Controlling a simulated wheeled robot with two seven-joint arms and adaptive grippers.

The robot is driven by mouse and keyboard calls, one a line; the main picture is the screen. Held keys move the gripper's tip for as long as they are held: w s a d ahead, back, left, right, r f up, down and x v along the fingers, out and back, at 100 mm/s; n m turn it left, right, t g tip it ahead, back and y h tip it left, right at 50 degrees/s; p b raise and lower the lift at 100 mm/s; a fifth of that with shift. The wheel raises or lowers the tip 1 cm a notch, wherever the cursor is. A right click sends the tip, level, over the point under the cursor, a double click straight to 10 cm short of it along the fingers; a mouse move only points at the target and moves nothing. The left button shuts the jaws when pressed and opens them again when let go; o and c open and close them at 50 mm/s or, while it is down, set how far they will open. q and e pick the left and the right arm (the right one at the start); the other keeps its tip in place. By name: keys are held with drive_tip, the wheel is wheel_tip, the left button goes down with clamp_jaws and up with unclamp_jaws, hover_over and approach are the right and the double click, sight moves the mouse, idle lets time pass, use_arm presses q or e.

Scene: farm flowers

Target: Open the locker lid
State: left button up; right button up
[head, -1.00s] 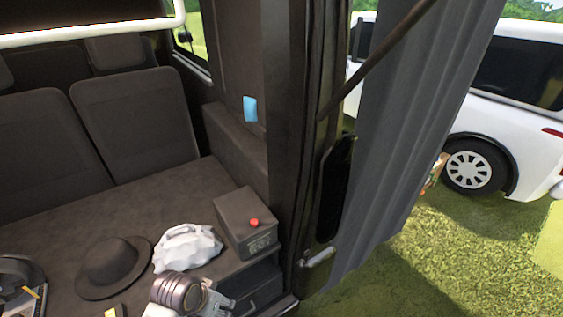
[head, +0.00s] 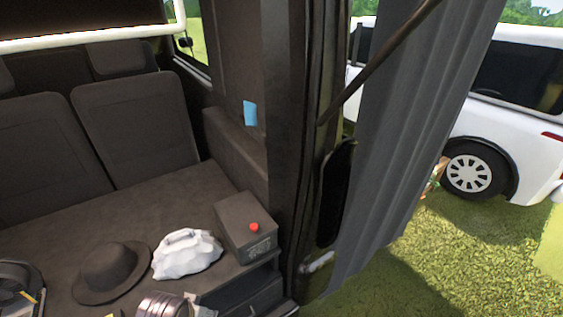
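A dark grey box (head: 238,215) with a red round knob (head: 254,227) on top stands at the right end of the dark van bed platform; it looks like the locker, and its top appears closed. Markings on its front face are too small to read. Below it, a dark drawer-like front (head: 258,298) shows at the platform's edge. A ribbed metallic part shows at the bottom edge, cut off by the frame; I cannot tell whether it is part of my arm. No gripper fingers show in this view.
A white crumpled bag (head: 187,255) lies left of the box, with a dark brimmed hat (head: 111,272) beside it. A dark round item (head: 18,283) lies at the lower left. The door pillar (head: 310,150) and grey curtain (head: 408,140) stand to the right. The platform behind is clear.

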use_arm(q)
drive_tip(key=s+f+g, duration=0.1)
drive_tip(key=s+f, duration=0.1)
drive_tip(key=f, duration=1.4)
drive_tip(key=s+f, duration=0.2)
drive_tip(key=f, duration=1.4)
drive_tip(key=s+a+f, duration=0.2)
drive_tip(key=s+f, duration=0.7)
drive_tip(key=s, duration=0.2)
drive_tip(key=s+a+f+g, duration=0.1)
drive_tip(key=s+a+f, duration=0.1)
drive_tip(key=s+f, duration=0.7)
drive_tip(key=shift+s, duration=0.85)
drive_tip(key=shift+a, duration=0.1)
